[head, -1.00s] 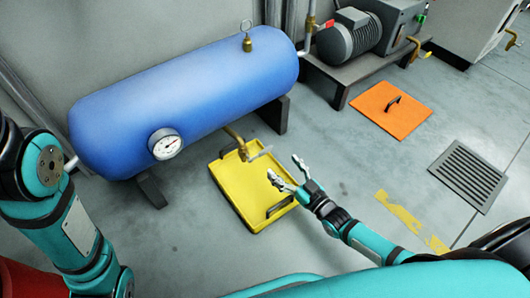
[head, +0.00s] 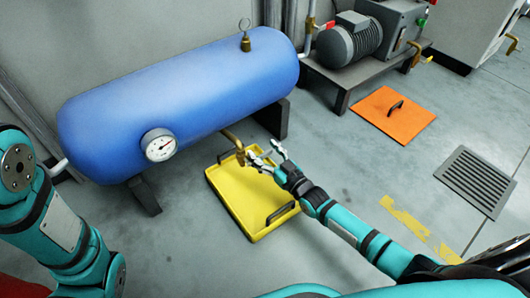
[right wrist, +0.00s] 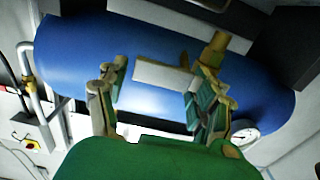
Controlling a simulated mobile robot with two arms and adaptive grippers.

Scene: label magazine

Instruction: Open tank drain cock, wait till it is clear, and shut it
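The blue tank (head: 185,90) lies on its side on dark supports, with a brass drain cock (head: 239,152) on a pipe below it. The cock's pale lever is largely hidden by my fingers in the head view. In the right wrist view the lever (right wrist: 165,76) lies across the gap between the fingers, and part of the brass cock (right wrist: 216,48) shows behind. My right gripper (head: 262,154) is at the lever with its fingers apart, one on each side. I cannot tell whether a finger touches it. My left gripper is out of view. No flow is visible.
A yellow tray (head: 238,205) with a dark handle lies on the floor below the cock. An orange plate (head: 393,114), a floor grate (head: 475,181) and a motor unit (head: 349,40) are at right. Open floor lies between.

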